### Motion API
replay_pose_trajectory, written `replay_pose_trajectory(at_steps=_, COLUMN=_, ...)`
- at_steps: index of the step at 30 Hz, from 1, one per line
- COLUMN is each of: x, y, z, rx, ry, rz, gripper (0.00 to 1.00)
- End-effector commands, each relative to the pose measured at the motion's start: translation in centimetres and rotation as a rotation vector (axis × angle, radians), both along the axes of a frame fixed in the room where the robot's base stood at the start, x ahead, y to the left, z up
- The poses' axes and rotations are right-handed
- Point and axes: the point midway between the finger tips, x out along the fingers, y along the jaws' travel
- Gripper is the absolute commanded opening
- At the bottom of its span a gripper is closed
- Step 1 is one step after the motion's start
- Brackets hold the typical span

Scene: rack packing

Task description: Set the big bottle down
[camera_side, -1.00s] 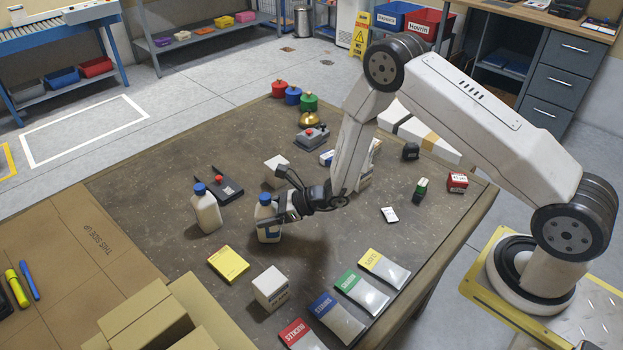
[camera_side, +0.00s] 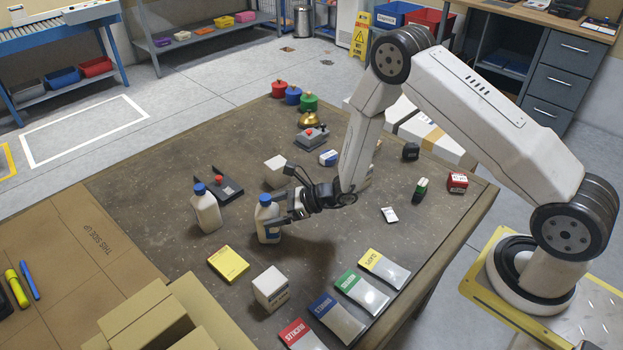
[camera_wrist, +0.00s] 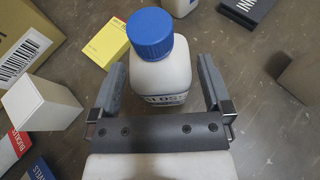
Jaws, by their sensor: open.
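A white bottle with a blue cap (camera_side: 267,222) stands upright on the brown table, and it fills the middle of the wrist view (camera_wrist: 158,75). My gripper (camera_side: 278,212) is at its right side in the side view. In the wrist view the fingers of my gripper (camera_wrist: 163,85) are apart, one on each side of the bottle, with a gap showing beside it. A second white bottle with a blue cap (camera_side: 206,210) stands upright to its left. The lower part of the near bottle's label is hidden behind the gripper in the wrist view.
A yellow box (camera_side: 228,264) and a white box (camera_side: 270,288) lie in front of the bottles. Several coloured packets, including a green one (camera_side: 361,290), lie at the front right. A dark device with a red button (camera_side: 222,188) sits behind.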

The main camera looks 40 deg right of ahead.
Motion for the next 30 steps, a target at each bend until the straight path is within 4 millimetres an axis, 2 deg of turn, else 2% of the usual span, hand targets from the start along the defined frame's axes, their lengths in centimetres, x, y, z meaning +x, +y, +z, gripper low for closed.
replay_pose_trajectory(at_steps=15, x=-5.2, y=-5.3, z=3.1, rx=0.001, ry=0.0, rz=-0.004, gripper=1.0)
replay_pose_trajectory(at_steps=22, x=-6.4, y=-6.4, z=3.8, rx=0.002, ry=0.0, rz=-0.002, gripper=1.0)
replay_pose_trajectory(at_steps=30, x=-6.6, y=-6.5, z=3.8, rx=0.002, ry=-0.001, rz=0.0, gripper=1.0)
